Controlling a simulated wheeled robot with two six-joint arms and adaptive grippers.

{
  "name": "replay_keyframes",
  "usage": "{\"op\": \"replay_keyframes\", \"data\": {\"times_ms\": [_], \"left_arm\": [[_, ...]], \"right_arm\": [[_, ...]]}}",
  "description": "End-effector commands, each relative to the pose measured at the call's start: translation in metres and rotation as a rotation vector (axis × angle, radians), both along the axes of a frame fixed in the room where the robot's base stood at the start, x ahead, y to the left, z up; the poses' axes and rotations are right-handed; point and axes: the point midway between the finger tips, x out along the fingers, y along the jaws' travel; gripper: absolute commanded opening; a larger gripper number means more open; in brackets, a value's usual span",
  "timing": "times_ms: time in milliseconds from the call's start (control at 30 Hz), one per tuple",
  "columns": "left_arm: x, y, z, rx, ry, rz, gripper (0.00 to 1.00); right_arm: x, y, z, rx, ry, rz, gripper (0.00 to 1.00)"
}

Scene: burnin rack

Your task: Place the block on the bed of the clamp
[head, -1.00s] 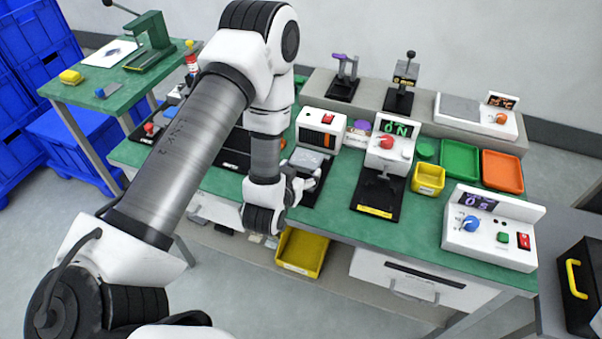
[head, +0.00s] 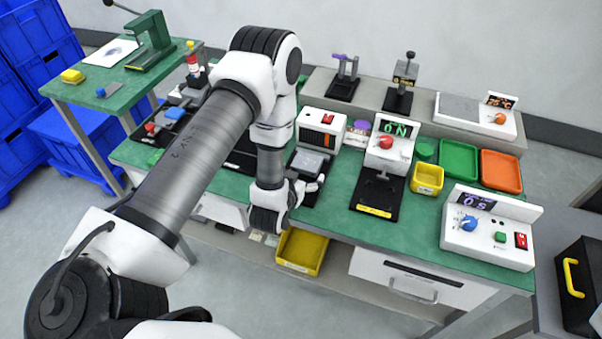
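My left gripper (head: 310,188) hangs low over the front of the green bench, and its white fingers point right. Its wrist hides much of it, so I cannot tell whether it is open or shut or holds anything. Just behind the fingers is a grey flat-topped piece (head: 311,163) on a black base; I cannot tell whether it is the block. A small blue block (head: 100,92) lies on the left side table. A purple-handled toggle device, possibly the clamp (head: 345,80), stands on the rear shelf. My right gripper is not in view.
A black fixture (head: 376,196) stands before the white box with the red knob (head: 386,142). A yellow bin (head: 427,179), green tray (head: 459,159) and orange tray (head: 501,171) sit to the right. A white control box (head: 488,236) stands at the front right.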

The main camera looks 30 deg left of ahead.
Motion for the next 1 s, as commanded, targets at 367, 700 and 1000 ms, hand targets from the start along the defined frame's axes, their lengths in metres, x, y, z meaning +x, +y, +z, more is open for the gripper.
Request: {"op": "replay_keyframes", "data": {"times_ms": [367, 700, 1000], "left_arm": [[-0.028, -0.007, 0.011, -0.001, 0.003, -0.001, 1.00], [-0.099, -0.024, 0.053, 0.002, 0.006, -0.001, 1.00], [-0.130, -0.041, -0.001, -0.053, 0.255, -0.035, 1.00]], "right_arm": [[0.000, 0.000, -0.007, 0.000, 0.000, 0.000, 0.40], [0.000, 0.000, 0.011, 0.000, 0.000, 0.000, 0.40], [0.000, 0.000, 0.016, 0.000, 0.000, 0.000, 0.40]]}}
